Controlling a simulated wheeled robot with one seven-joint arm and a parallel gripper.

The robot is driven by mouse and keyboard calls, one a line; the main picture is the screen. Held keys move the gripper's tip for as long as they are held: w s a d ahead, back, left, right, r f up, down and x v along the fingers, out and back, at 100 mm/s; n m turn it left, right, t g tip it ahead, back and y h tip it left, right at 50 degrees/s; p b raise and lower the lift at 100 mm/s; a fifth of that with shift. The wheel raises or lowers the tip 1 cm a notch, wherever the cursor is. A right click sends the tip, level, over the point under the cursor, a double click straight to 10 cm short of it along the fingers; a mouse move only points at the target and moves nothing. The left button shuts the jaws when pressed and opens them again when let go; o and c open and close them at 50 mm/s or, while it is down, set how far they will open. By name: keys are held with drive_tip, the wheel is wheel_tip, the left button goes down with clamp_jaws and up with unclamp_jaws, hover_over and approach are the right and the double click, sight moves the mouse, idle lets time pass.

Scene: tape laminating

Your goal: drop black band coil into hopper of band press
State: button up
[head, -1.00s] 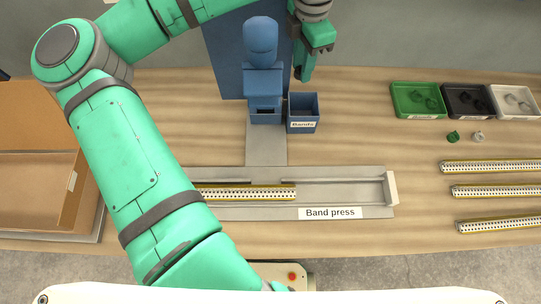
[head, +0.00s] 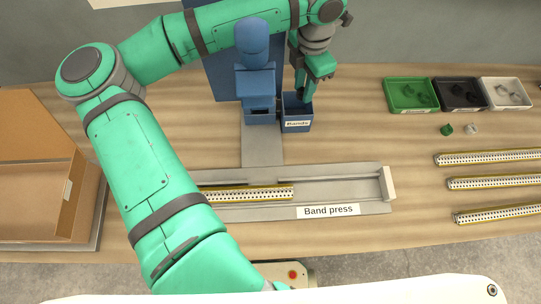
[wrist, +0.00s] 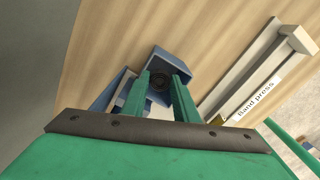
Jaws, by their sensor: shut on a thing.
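The band press (head: 255,85) is a blue machine at the back with a grey track in front. Its hopper (head: 297,125) is an open blue box labelled "Bands", to the right of the press column; it also shows in the wrist view (wrist: 178,60). My gripper (head: 303,92) is right over the hopper's opening, pointing down. In the wrist view my green fingers (wrist: 163,82) are shut on the black band coil (wrist: 158,83), which appears against the hopper's inside. In the head view the coil is mostly hidden by the fingers and too small to make out.
A yellow-edged perforated strip (head: 245,193) lies in the press track. Green (head: 410,108), black (head: 462,108) and white (head: 503,106) trays stand at the back right, with two loose coils before them. Several strips (head: 490,184) lie at right. An open cardboard box (head: 35,200) is at left.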

drive_tip(key=o, duration=1.1)
drive_tip(key=shift+c, duration=0.2)
wheel_tip(320, 180, up, 11)
drive_tip(key=shift+f, duration=0.1)
